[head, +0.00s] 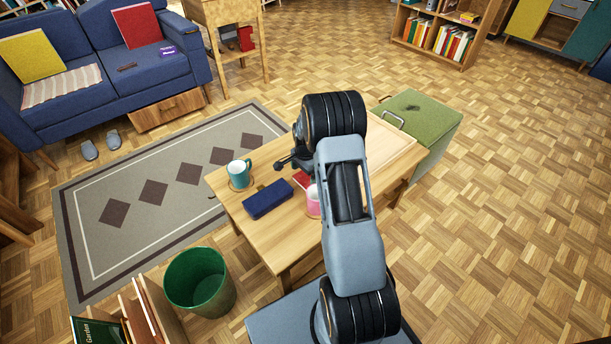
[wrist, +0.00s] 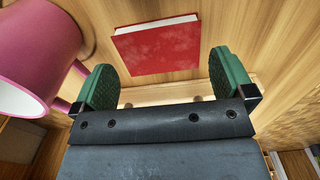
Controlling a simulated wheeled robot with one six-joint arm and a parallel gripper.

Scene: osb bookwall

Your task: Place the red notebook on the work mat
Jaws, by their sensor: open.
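The red notebook (wrist: 158,47) lies flat on the wooden table, its cover up and pale page edge showing, in the wrist view. A small part of the red notebook (head: 301,180) shows beside my arm in the head view. My gripper (wrist: 166,80) is open and empty, its two green-padded fingers apart, with the notebook beyond the gap between them and not gripped. A pale flat panel (head: 392,146) lies on the right part of the table, partly behind my arm; I cannot tell whether it is the work mat.
A pink mug (head: 313,201) stands close to the notebook; the pink mug (wrist: 38,52) is by the left finger in the wrist view. A blue case (head: 268,199) and a teal mug (head: 239,174) on a coaster are further left. A green bin (head: 199,282) stands on the floor.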

